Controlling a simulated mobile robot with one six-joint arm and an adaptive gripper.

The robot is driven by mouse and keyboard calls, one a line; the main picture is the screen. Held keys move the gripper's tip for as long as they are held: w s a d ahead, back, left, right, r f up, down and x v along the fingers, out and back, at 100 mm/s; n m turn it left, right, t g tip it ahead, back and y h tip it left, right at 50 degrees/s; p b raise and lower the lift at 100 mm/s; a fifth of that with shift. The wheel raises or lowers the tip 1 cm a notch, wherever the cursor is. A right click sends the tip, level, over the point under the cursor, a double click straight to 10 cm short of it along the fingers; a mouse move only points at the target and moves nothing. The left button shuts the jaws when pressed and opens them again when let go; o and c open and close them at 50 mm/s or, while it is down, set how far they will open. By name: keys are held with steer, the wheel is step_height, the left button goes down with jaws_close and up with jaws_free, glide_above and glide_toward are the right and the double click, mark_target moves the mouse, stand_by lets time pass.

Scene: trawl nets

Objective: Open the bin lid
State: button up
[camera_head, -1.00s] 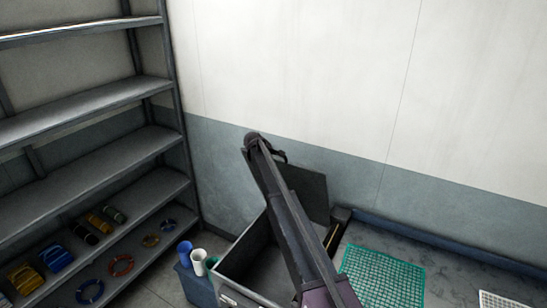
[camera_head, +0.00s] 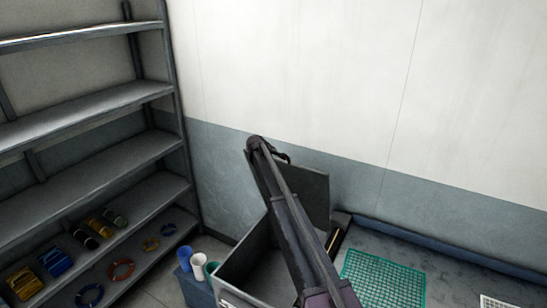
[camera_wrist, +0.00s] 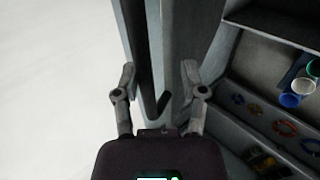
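The grey bin (camera_head: 232,272) stands at the lower middle of the head view, left of my arm. Its lid (camera_head: 316,188) stands raised and near upright at the back, so the bin is open at the top. My gripper (camera_head: 284,158) is at the far end of my arm, by the lid's upper left edge and mostly hidden by my arm. In the wrist view my gripper (camera_wrist: 159,75) has its two fingers spread apart. Grey upright panels show beyond and between them; I cannot tell whether the fingers touch the lid.
Cups (camera_head: 199,262) stand on a blue-grey box left of the bin. A metal shelf (camera_head: 90,155) with rings and small coloured items is at the left. A green mesh mat (camera_head: 385,282) lies on the surface at the right. The wall is close behind the lid.

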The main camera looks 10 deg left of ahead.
steer(key=shift+c, duration=0.8)
steer(key=shift+r, duration=0.1)
jaws_close()
steer(key=s+d+f+m+g+h+b, duration=0.1)
steer(key=s+d+f+m+g+b, duration=0.1)
steer(key=s+d+f+m+b, duration=0.8)
steer(key=s+d+f+n+g+h+b, duration=0.15)
steer(key=s+d+f, duration=0.35)
steer(key=s+d, duration=1)
steer(key=s+d+f+m+g+y+b, duration=0.1)
steer(key=s+d+f+b, duration=0.3)
steer(key=s, duration=0.5)
steer(key=s+d+f+m+g+y+b, duration=0.2)
steer(key=s+d+f+b, duration=0.3)
steer(key=s, duration=0.4)
steer(key=s+d+f+m+g+y+b, duration=0.2)
steer(key=s+d+f+b, duration=0.3)
steer(key=s, duration=0.5)
step_height(320, 180, down, 3)
steer(key=shift+d+r+m+g, duration=0.1)
steer(key=shift+d+m+g, duration=0.35)
steer(key=shift+d, duration=0.5)
steer(key=shift+s+y, duration=0.15)
steer(key=shift+y, duration=0.1)
